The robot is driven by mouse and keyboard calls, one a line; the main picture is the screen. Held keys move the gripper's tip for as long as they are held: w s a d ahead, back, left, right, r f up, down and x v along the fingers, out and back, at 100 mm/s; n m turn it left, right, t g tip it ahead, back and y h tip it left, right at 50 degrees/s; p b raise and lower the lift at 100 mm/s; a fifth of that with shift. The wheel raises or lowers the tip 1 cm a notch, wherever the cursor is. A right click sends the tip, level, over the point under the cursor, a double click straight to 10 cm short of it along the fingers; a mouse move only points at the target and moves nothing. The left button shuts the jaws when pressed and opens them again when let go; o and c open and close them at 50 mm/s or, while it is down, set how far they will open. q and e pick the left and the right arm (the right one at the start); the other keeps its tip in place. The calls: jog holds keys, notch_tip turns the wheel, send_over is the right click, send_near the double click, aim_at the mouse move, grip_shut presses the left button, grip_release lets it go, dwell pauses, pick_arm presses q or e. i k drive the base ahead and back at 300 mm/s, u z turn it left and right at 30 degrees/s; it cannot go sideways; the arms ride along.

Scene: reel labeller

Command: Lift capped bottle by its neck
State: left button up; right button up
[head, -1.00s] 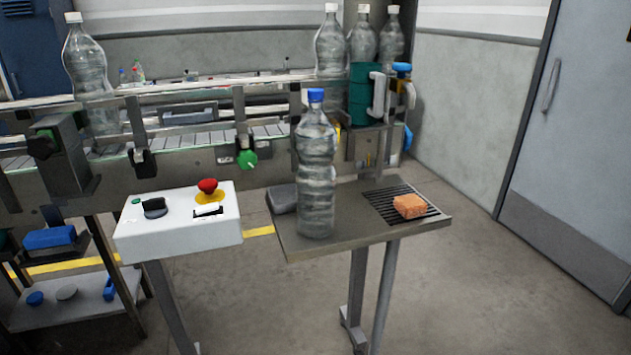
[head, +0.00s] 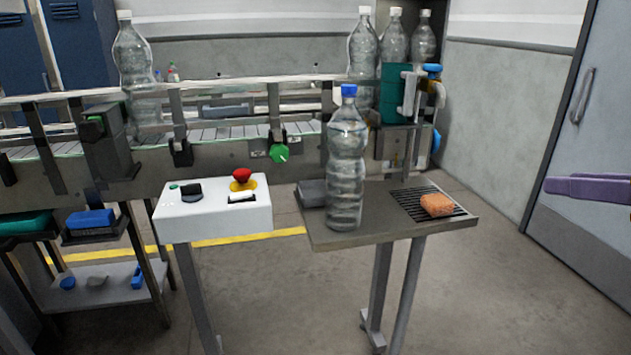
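The capped bottle (head: 346,170) is clear plastic with a blue cap (head: 349,90). It stands upright on the small grey side table (head: 380,236), near its left front part. Its neck is just under the cap and nothing touches it. My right gripper (head: 560,186) shows only as purple fingers at the right edge, well to the right of the bottle and apart from it. The fingers overlap in this view, so I cannot tell whether there is a gap between them. My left gripper is not in view.
An orange sponge (head: 437,205) lies on the table's black grate (head: 412,203); a dark grey block (head: 311,192) sits behind the bottle. A white control box (head: 214,222) with a red button stands left. The conveyor (head: 225,160) with white-capped bottles runs behind. Floor at right is clear.

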aim_at(347, 132)
jog(key=u, duration=0.9)
jog(key=k, duration=1.2)
jog(key=u, duration=1)
jog(key=i, duration=1.65)
jog(key=z, duration=1.05)
jog(key=i, duration=1)
jog(key=z, duration=1.15)
jog(key=i, duration=0.25)
jog(key=z, duration=0.05)
